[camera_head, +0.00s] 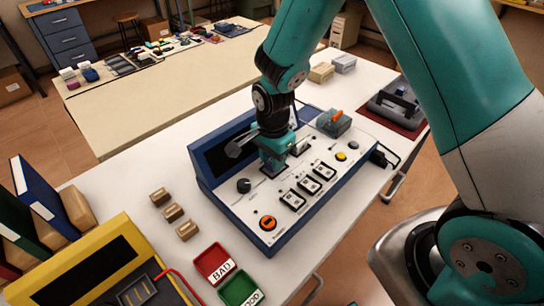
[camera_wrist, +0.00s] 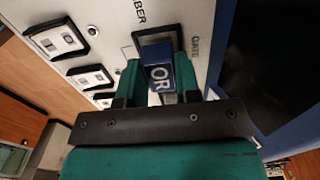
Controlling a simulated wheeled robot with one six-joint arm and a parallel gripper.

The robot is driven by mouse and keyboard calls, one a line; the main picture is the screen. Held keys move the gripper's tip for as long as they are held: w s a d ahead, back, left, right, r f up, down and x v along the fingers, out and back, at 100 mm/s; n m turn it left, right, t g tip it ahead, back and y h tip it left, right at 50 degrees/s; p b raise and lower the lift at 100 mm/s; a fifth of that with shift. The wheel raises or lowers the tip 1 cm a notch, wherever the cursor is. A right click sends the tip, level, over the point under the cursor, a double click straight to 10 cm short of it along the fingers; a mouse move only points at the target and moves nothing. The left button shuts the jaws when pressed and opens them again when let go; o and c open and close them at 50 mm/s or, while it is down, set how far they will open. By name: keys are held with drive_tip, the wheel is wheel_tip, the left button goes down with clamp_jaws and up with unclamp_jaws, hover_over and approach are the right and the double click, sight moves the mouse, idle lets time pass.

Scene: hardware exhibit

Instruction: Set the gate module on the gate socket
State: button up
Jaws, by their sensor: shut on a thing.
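The gate module (camera_wrist: 158,72) is a blue block with a pale face marked OR, seen in the wrist view. My gripper (camera_wrist: 157,82) is shut on it, with one green finger on each side. The gate socket (camera_wrist: 165,29) is a dark-framed square beside the printed word GATE. The module is over the socket opening and covers much of it; I cannot tell whether it touches or is seated. In the head view, my gripper (camera_head: 275,162) is low over the panel of the white-and-blue console (camera_head: 232,195), and the module is hidden.
The console carries several black-framed switches (camera_head: 309,185), a black knob (camera_head: 243,185) and an orange button (camera_head: 268,222). Wooden blocks (camera_head: 173,212) and red (camera_head: 214,262) and green (camera_head: 240,289) trays lie on the table.

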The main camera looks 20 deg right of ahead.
drive_tip(key=shift+f+b, duration=0.4)
drive_tip(key=shift+f, duration=0.25)
drive_tip(key=o, duration=0.6)
drive_tip(key=shift+r, duration=0.1)
wheel_tip(320, 180, up, 11)
drive_tip(key=p, duration=0.9)
idle(0.3)
